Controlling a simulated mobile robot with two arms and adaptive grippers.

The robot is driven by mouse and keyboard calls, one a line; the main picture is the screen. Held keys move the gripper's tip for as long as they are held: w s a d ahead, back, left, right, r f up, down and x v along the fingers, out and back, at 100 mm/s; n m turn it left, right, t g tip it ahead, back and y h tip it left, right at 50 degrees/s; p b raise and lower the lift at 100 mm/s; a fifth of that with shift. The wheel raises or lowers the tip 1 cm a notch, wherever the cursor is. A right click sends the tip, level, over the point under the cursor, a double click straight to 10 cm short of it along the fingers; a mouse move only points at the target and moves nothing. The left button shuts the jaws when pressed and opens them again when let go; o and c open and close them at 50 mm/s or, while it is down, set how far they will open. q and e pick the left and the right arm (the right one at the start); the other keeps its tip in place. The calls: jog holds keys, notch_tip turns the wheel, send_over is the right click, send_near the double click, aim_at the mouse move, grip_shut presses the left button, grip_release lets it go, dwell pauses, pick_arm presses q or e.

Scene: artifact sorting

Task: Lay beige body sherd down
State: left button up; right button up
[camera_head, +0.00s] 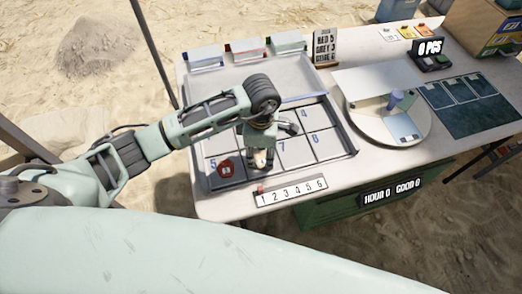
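My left gripper (261,158) points down over the front row of the numbered sorting tray (346,151). A small beige body sherd (261,158) shows between its fingertips, and the fingers appear closed on it. The sherd is low over the compartment left of the one marked 7. I cannot tell whether it touches the tray floor. A dark red sherd (226,168) with a marking lies in the front-left compartment, near the number 5. My wrist and arm hide part of the tray's back row. My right gripper is not in view.
A numbered strip (292,192) lies at the table's front edge. A round turntable (380,126) with a white panel stands right of the tray. Shallow trays (245,50) and a sign (326,47) are at the back. A dark mat (490,115) lies at the right.

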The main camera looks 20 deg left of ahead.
aim_at(261, 157)
pick_arm(q)
jog(key=o, duration=0.5)
jog(key=shift+c, duration=0.2)
jog(key=shift+r+p, duration=0.15)
jog(key=shift+p, duration=0.15)
jog(key=shift+w+r, duration=0.1)
jog(key=shift+r, duration=0.3)
notch_tip(261, 157, up, 11)
jog(key=b, duration=0.2)
jog(key=shift+s, duration=0.2)
